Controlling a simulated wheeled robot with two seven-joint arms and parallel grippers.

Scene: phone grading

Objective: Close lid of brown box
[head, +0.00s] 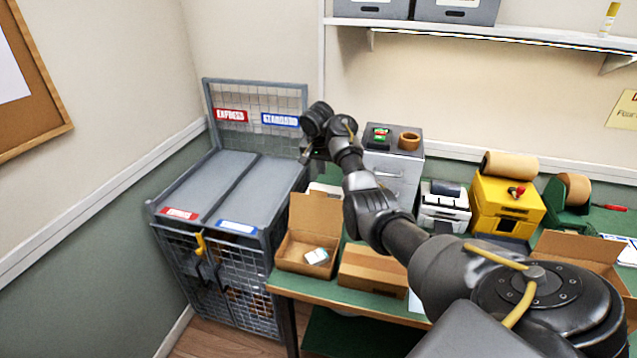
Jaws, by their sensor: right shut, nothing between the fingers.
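An open brown box (291,262) stands at the left end of the green table. Its lid (315,214) is raised upright at the back, and a small white and grey item (317,257) lies inside. My right gripper (308,157) is shut and empty. In the picture it shows above and behind the raised lid, near the mesh panel, and it appears apart from the lid. Its fingertips are small and dark, partly hidden by the wrist. My left gripper is not in view.
A closed brown box (372,270) stands just right of the open one. Another open brown box (581,248) is at the far right. A grey drawer unit (394,165), a white printer (445,206) and a yellow dispenser (506,204) line the back. A grey mesh cage (226,186) stands left.

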